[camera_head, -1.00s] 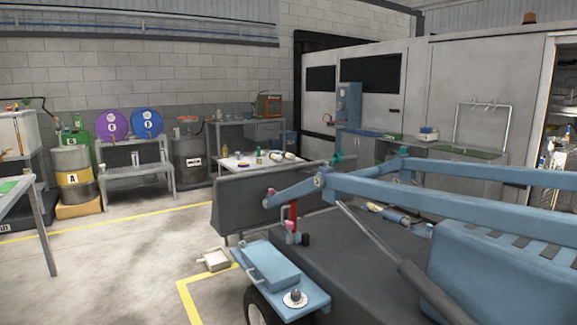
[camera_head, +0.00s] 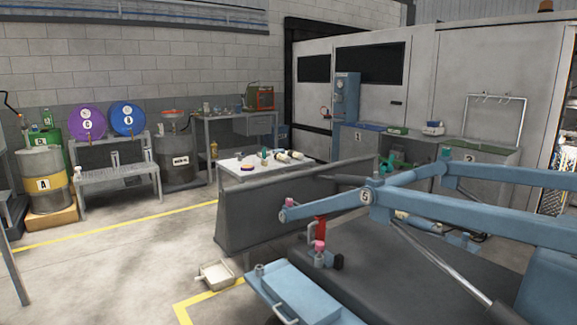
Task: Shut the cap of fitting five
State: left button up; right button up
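A round white tag that seems to read 5 (camera_head: 366,196) is on the joint of the blue lift arm (camera_head: 325,208) of the machine. A small pink-topped piece (camera_head: 289,202) sits at the near end of that arm. A second pink-topped fitting (camera_head: 319,247) stands upright below it, beside a red part (camera_head: 320,228). I cannot tell which of these is fitting five, nor whether its cap is open or shut; they are too small. Neither of my grippers is in view.
A blue box (camera_head: 296,293) with a handle fills the machine's near corner. A grey panel (camera_head: 260,215) stands behind the arm. A white-topped table (camera_head: 230,165) and drums stand behind.

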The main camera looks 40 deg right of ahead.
aim_at(387, 167)
jog(key=i+z, duration=0.1)
jog(key=i, duration=1.05)
jog(key=i+z, duration=0.2)
jog(key=i, duration=0.35)
jog(key=i+j+z, duration=0.25)
jog(key=i, duration=0.3)
jog(key=i+l+u, duration=0.1)
jog(key=i+u, duration=0.2)
jog(key=i+l+u, duration=0.15)
jog(key=u, duration=0.15)
jog(key=i+u, duration=0.1)
jog(key=u, duration=6.25)
